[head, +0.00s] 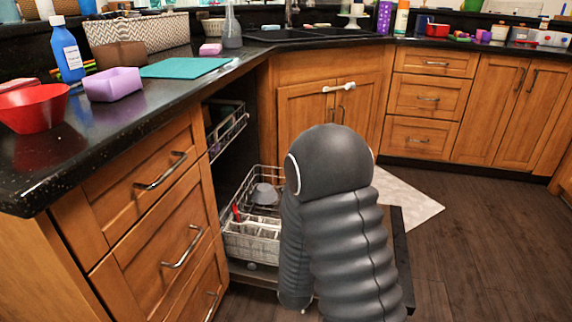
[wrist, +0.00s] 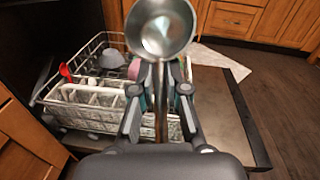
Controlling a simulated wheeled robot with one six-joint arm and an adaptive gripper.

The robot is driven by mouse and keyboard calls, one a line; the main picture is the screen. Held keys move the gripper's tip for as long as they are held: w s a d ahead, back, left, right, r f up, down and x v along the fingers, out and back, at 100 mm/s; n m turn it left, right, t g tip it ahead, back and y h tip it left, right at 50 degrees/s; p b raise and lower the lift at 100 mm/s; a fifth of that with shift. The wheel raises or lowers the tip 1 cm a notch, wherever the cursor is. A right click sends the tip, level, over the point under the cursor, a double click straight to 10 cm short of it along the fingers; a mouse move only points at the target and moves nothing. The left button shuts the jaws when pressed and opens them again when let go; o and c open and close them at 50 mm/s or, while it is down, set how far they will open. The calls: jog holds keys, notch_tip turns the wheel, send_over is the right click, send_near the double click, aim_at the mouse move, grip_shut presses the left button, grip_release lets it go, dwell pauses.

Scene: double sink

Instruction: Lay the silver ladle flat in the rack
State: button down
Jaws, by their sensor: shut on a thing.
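The silver ladle (wrist: 161,29) is in my gripper (wrist: 160,92) in the wrist view. Its round bowl is at the top of the picture and its handle runs down between the two fingers. The gripper is shut on the handle. The lower rack (wrist: 60,110) of the open dishwasher lies beneath and beyond the gripper, pulled out. The rack (head: 252,246) also shows in the head view, partly hidden behind my dark grey arm. In the head view the gripper and ladle are hidden by the arm.
The rack holds a grey bowl (head: 265,194), a red utensil (wrist: 66,72) and a pale cutlery basket (wrist: 85,95). A pinkish item shows behind the fingers. The open dishwasher door (wrist: 225,110) lies below. An upper rack (head: 227,130) is above. Wooden floor (head: 480,240) is clear at right.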

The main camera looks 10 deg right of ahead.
jog(key=shift+w+d+r+g, duration=0.2)
jog(key=shift+w+g, duration=0.1)
jog(key=shift+w, duration=0.1)
jog(key=w+d+f+m+g+h+p, duration=0.2)
jog(key=w+d+m+g, duration=0.15)
jog(key=w+d, duration=0.25)
jog(key=w+d+f+m+g+h+p, duration=0.1)
jog(key=w+d+f+m+g, duration=0.25)
jog(key=w+d, duration=0.25)
jog(key=shift+n+y, duration=0.3)
jog(key=shift+y, duration=0.4)
jog(key=w+a, duration=0.1)
jog(key=w, duration=0.1)
jog(key=w+a+f, duration=0.1)
jog(key=w, duration=0.1)
jog(key=w+a, duration=0.1)
jog(key=w, duration=0.1)
jog(key=shift+f, duration=0.3)
jog(key=w+a+n+y, duration=0.3)
jog(key=a+y, duration=0.1)
jog(key=a, duration=0.3)
jog(key=shift+w+a+g+y, duration=0.2)
jog(key=shift+a+g+y, duration=0.1)
jog(key=shift+y, duration=0.1)
jog(key=shift+r, duration=0.1)
